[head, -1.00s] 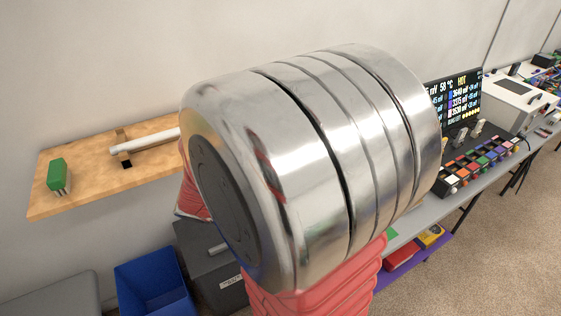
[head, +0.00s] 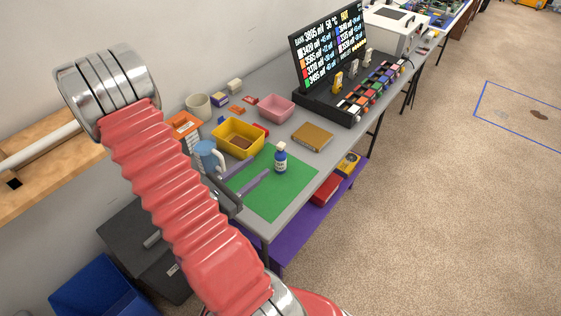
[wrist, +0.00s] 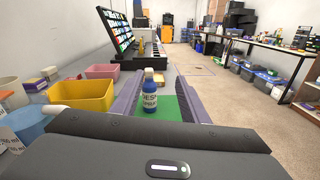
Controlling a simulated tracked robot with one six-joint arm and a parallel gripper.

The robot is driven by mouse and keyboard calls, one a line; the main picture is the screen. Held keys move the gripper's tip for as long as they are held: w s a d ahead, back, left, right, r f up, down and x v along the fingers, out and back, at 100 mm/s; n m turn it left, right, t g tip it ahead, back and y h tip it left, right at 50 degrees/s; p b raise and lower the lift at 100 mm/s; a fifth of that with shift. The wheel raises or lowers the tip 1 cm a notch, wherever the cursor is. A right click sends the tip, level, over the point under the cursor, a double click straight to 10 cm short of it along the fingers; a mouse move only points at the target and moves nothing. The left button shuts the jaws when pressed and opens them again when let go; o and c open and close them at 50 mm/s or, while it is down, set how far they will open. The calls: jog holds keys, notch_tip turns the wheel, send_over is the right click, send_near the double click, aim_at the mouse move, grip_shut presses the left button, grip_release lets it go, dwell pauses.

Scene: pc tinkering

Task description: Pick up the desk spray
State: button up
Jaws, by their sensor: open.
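The desk spray (head: 281,158) is a small blue bottle with a white label and white cap. It stands upright on the green mat (head: 294,194) on the grey table. In the wrist view the desk spray (wrist: 150,92) stands ahead of my gripper, lined up between the two fingers. My gripper (head: 252,172) is open and empty, its two purple-grey fingers reaching over the mat toward the bottle. In the wrist view the fingers of my gripper (wrist: 157,94) are spread wide on both sides of it. I cannot tell whether the bottle is between the fingertips or just beyond them.
A yellow bin (head: 238,137), a blue-and-white jug (head: 208,157) and a pink bin (head: 276,108) stand left of and behind the mat. A brown book-like block (head: 312,137) lies behind the bottle. A black display (head: 330,45) stands farther back. The mat's front is clear.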

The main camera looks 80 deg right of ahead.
aim_at(278, 150)
jog(key=f+n, duration=0.1)
jog(key=d+f+n+t, duration=0.1)
jog(key=f+h, duration=0.1)
jog(key=f, duration=0.1)
jog(key=shift+d+n+t, duration=0.25)
jog(key=shift+n+t, duration=0.15)
jog(key=shift+d, duration=0.1)
jog(key=shift+x, duration=4.1)
jog(key=shift+d, duration=0.15)
jog(key=shift+w+x, duration=0.2)
jog(key=shift+x, duration=2.4)
jog(key=shift+f, duration=0.15)
jog(key=shift+c, duration=0.5)
